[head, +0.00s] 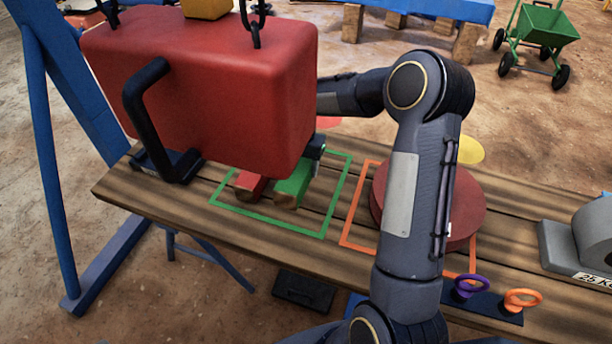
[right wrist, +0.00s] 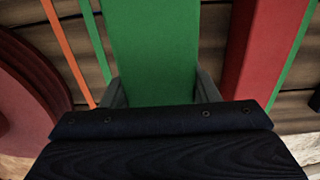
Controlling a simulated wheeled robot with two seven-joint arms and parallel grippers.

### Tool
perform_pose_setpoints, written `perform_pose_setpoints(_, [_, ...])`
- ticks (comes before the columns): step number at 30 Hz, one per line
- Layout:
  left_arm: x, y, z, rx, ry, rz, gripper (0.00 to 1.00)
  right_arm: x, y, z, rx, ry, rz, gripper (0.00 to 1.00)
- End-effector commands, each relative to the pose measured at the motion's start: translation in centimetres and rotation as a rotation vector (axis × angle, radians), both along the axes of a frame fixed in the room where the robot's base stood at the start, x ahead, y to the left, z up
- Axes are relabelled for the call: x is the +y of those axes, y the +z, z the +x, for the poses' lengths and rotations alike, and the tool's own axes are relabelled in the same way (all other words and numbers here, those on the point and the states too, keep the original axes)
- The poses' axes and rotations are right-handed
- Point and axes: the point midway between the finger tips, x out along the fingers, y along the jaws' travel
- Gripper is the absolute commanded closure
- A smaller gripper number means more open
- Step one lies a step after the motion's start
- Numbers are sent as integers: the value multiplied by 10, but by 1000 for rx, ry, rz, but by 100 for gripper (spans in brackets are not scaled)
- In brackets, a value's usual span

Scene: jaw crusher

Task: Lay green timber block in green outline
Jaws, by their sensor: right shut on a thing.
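The green timber block (head: 292,186) is inside the green outline (head: 268,219) on the plank table, its near end showing and its far part hidden under the hanging red block. I cannot tell whether it rests on the planks or is slightly above them. My right gripper (head: 316,150) is mostly hidden behind the red block in the head view. In the right wrist view its fingers (right wrist: 155,95) are on both sides of the green block (right wrist: 155,50), shut on it. My left gripper is not in view.
A large red block (head: 215,90) with a black handle (head: 135,110) hangs on chains over the outline. A red timber (head: 249,186) lies just left of the green one. A grey weight (head: 590,240) sits at right.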

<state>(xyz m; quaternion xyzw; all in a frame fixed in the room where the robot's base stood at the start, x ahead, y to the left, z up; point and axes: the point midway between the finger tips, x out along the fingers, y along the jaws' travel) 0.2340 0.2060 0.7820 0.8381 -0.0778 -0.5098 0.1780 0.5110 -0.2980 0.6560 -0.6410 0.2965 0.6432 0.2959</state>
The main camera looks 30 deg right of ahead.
Motion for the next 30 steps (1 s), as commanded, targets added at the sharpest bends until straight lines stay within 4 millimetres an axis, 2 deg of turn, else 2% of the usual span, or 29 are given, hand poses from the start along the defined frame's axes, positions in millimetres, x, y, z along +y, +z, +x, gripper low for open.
perform_pose_setpoints(3, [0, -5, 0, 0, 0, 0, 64, -11, -16, 7, -4, -2, 0, 83])
perform_pose_setpoints(12, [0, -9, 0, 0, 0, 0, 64, -25, -34, 14, -3, -2, 1, 83])
perform_pose_setpoints(18, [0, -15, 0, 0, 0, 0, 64, -24, -62, 14, -3, -1, 1, 83])
perform_pose_setpoints(29, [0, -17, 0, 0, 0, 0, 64, -24, -66, 14, -5, 0, 0, 83])
perform_pose_setpoints(30, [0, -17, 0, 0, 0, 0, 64, -24, -67, 14, -4, 0, 0, 44])
